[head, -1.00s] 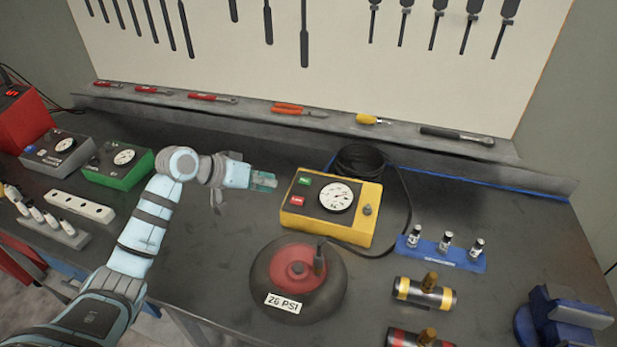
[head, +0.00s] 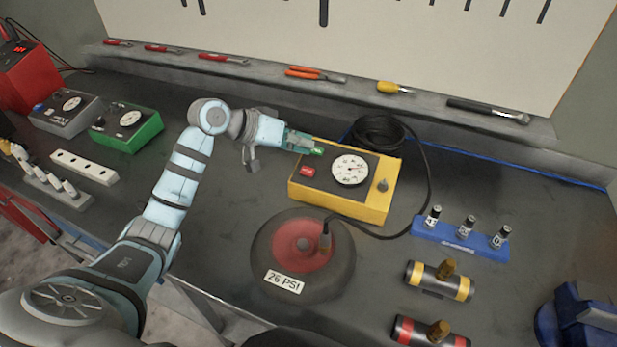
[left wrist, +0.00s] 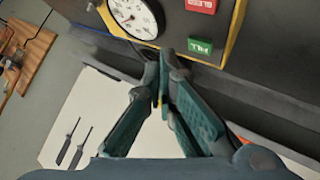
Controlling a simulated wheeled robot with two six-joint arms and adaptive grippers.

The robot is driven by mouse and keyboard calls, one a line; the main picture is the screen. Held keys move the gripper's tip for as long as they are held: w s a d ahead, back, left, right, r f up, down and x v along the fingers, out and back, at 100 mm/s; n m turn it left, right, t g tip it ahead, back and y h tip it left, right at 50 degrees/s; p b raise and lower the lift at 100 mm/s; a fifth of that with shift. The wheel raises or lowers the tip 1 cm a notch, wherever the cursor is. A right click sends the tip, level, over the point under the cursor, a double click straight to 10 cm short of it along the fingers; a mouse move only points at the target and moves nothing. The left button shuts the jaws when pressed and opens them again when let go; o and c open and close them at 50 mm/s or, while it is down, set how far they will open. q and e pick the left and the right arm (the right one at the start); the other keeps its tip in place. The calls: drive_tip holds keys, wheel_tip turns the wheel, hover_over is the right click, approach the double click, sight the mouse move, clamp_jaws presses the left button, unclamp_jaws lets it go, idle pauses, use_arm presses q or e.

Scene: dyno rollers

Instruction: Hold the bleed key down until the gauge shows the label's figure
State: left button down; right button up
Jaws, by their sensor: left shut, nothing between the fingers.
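The yellow inflator box (head: 342,204) has a red key marked BLEED (head: 307,171), a green key marked FILL (head: 318,151) and a round white gauge (head: 350,170). The needle's figure is too small to read. A white label (head: 284,281) reading 26 PSI is on the red-hubbed wheel (head: 262,250) in front. My left gripper (head: 308,148) is shut and empty at the box's left back edge, close to the green key. In the left wrist view its fingertips (left wrist: 168,62) are near the green key (left wrist: 200,47), with the red key (left wrist: 201,5) beyond it. Contact cannot be told.
A black hose (head: 415,143) coils behind the box and runs to the wheel's valve. A green gauge box (head: 127,128) and a grey one are at left. The bench left of the wheel is clear.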

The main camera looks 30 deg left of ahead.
sight(304, 171)
use_arm(q)
wheel_tip(304, 171, down, 3)
drive_tip(key=shift+w+a+b, duration=0.1)
drive_tip(key=shift+a+b, duration=0.05)
drive_tip(key=shift+b, duration=1)
drive_tip(key=shift+f, duration=0.2)
drive_tip(key=shift+f+b, duration=0.35)
drive_tip(key=shift+f, duration=0.15)
drive_tip(key=shift+w+f, duration=0.15)
drive_tip(key=shift+f, duration=0.1)
use_arm(e)
drive_tip(key=f, duration=0.4)
drive_tip(key=shift+s+a+f, duration=0.1)
drive_tip(key=shift+s+a, duration=0.05)
drive_tip(key=shift+s, duration=0.1)
use_arm(q)
drive_tip(key=shift+f, duration=0.35)
